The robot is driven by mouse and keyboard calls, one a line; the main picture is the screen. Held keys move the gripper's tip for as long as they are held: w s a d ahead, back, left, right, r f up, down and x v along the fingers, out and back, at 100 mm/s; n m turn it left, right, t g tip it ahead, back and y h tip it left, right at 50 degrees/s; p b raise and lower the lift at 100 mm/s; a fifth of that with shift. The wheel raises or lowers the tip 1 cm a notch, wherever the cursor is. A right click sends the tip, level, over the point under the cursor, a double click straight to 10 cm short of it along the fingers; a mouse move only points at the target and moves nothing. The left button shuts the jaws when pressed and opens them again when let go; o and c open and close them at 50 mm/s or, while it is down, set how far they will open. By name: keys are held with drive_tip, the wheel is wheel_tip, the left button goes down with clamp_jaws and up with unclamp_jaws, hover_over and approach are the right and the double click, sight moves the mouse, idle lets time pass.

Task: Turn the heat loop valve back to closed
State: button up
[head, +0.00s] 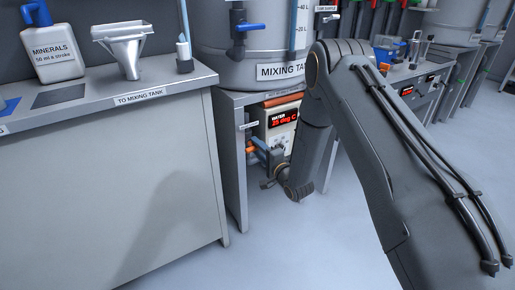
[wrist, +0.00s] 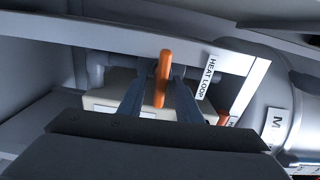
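The heat loop valve's orange lever (wrist: 163,78) stands upright in the wrist view, left of a white "HEAT LOOP" label (wrist: 210,76). My gripper (wrist: 163,82) has one blue-grey finger on each side of the lever, with narrow gaps showing, so it looks open around it. Contact is hard to judge. In the head view my gripper (head: 261,146) reaches into the space under the mixing tank, beside a small orange part (head: 250,148) that appears to be the lever. The valve body is mostly hidden.
The water heater box (head: 281,122) reads 25 deg C and sits under the mixing tank (head: 270,60). A stand leg (head: 234,165) is close to the left of my gripper. A grey counter (head: 110,185) stands further left. The floor in front is clear.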

drive_tip(key=v, duration=0.7)
drive_tip(key=shift+s+d+p, duration=0.25)
drive_tip(key=shift+s+p, duration=0.1)
drive_tip(key=shift+p, duration=0.05)
